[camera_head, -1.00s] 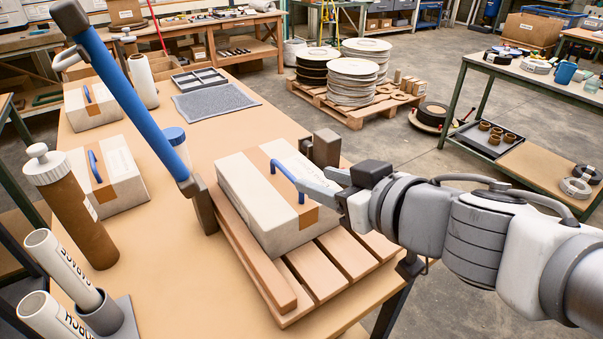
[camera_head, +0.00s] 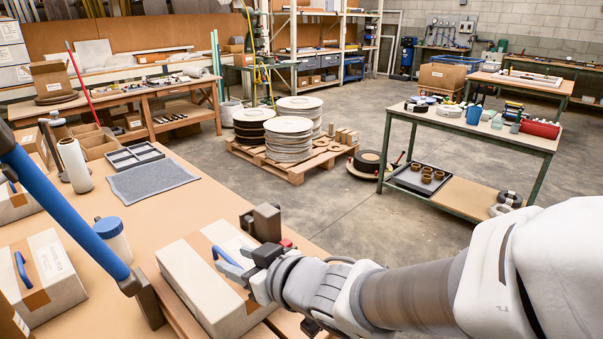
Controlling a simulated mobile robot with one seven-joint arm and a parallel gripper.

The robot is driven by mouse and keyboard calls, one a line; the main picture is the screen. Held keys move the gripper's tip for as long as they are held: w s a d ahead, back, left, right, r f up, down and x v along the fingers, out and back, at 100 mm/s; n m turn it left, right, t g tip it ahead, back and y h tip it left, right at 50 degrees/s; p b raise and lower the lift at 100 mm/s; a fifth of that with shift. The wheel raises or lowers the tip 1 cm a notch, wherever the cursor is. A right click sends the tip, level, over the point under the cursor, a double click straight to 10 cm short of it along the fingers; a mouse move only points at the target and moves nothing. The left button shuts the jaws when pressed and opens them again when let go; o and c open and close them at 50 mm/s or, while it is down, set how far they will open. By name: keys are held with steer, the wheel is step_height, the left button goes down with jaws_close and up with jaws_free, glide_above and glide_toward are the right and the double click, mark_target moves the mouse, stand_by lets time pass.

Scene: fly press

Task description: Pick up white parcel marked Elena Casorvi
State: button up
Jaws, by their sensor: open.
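A white parcel (camera_head: 188,278) with a brown tape band and a blue handle (camera_head: 226,256) sits on a slatted wooden rack (camera_head: 178,319) on the workbench. My gripper (camera_head: 224,264) reaches in from the right with its open fingers at the blue handle; I cannot tell whether they touch it. A second white parcel (camera_head: 58,270) with a blue handle lies to the left. Another white parcel (camera_head: 14,204) is partly cut off at the left edge. The writing on the parcels is too small to read, so I cannot tell which is marked Elena Casorvi.
A blue padded lever (camera_head: 68,214) slants down left of the parcel. A dark block (camera_head: 267,222) stands behind it. A blue-lidded jar (camera_head: 113,238), a grey mat (camera_head: 150,180) and a divided tray (camera_head: 134,156) are farther back.

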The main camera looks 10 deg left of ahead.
mark_target(218, 248)
steer(key=shift+p+x, duration=1.15)
steer(key=shift+x, duration=0.1)
steer(key=shift+b+x, duration=0.5)
steer(key=shift+x, duration=0.6)
steer(key=shift+w+d+b+x, duration=0.1)
steer(key=shift+w+b+x, duration=0.05)
steer(key=shift+x, duration=1.25)
steer(key=shift+w+d+b+x, duration=0.1)
steer(key=shift+w+b+x, duration=0.05)
steer(key=shift+x, duration=1.2)
jaws_close()
steer(key=shift+r, duration=0.2)
